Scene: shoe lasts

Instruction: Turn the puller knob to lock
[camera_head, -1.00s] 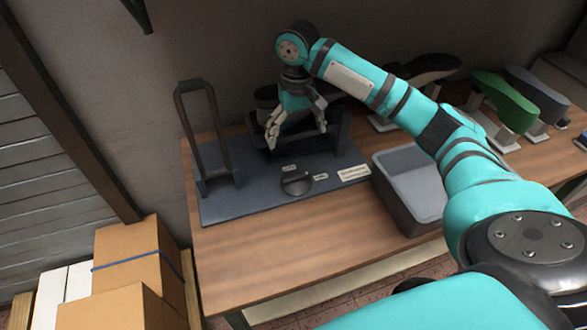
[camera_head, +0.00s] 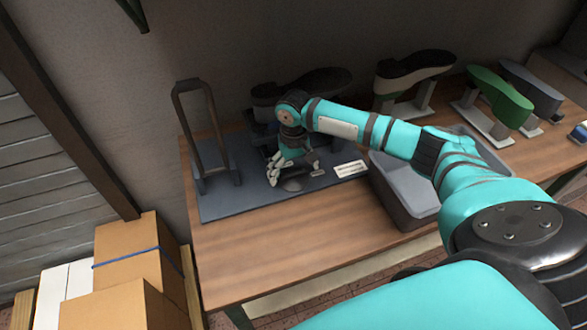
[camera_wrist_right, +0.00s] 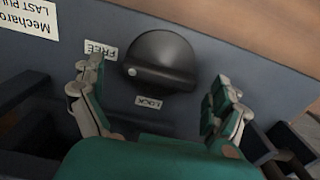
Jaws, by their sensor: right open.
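The dark round puller knob (camera_head: 292,184) sits on the grey base plate (camera_head: 240,205) of the last puller, partly hidden by my right gripper (camera_head: 295,177) in the head view. In the right wrist view the knob (camera_wrist_right: 162,58) shows whole, with a white dot on its left side near the FREE label (camera_wrist_right: 101,50). The LOCK label (camera_wrist_right: 148,102) lies just below the knob there. My right gripper (camera_wrist_right: 155,78) is open, with a finger to either side of the knob and visible gaps between. My left gripper is not in view.
A tall black frame (camera_head: 207,135) stands left on the plate. A grey bin (camera_head: 405,190) stands to the right. Shoe lasts on stands, one green (camera_head: 500,95), line the table's back. Cardboard boxes (camera_head: 130,250) stand left of the table. The front wooden tabletop (camera_head: 270,255) is clear.

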